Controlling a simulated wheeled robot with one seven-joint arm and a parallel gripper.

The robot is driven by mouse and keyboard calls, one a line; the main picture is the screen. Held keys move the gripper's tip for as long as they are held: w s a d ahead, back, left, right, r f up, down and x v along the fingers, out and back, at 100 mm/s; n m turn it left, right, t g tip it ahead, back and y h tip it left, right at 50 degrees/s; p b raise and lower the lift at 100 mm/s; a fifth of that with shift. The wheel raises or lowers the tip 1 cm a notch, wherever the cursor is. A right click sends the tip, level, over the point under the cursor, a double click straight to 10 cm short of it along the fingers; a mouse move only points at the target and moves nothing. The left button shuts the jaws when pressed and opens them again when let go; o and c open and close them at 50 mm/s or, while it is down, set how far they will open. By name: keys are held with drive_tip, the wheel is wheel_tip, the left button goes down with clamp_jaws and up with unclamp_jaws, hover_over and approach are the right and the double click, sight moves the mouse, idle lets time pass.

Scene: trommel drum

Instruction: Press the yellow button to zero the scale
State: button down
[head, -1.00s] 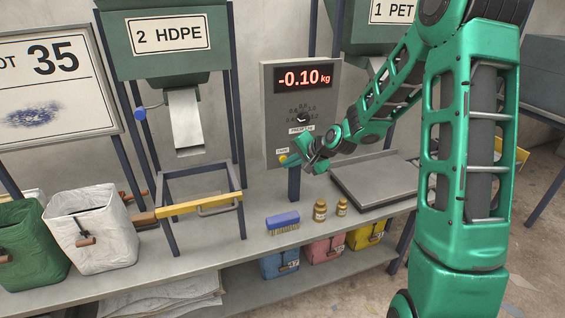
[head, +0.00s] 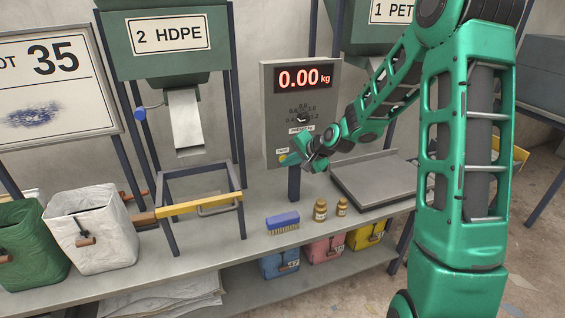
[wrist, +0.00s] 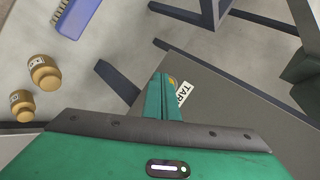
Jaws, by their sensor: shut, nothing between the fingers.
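The scale's grey control panel (head: 267,115) stands upright behind the bench, and its red display (head: 303,78) reads 0.00 kg. My gripper (head: 288,160) is shut and empty, its tips at the panel's lower left, just below the small TARE label (head: 282,151). The yellow button is hidden behind the fingers in the head view. In the wrist view a sliver of the yellow button (wrist: 173,82) shows beside my shut fingertips (wrist: 164,78), next to the TARE label (wrist: 183,92). I cannot tell whether the tips touch it.
The flat scale platform (head: 375,180) lies right of the panel. A blue brush (head: 283,222) and two small brown jars (head: 320,210) stand on the bench in front. A frame with a yellow bar (head: 200,205) stands to the left. A dial (head: 302,118) sits above the label.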

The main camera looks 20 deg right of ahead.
drive_tip(key=shift+s, duration=0.85)
drive_tip(key=shift+s, duration=2.5)
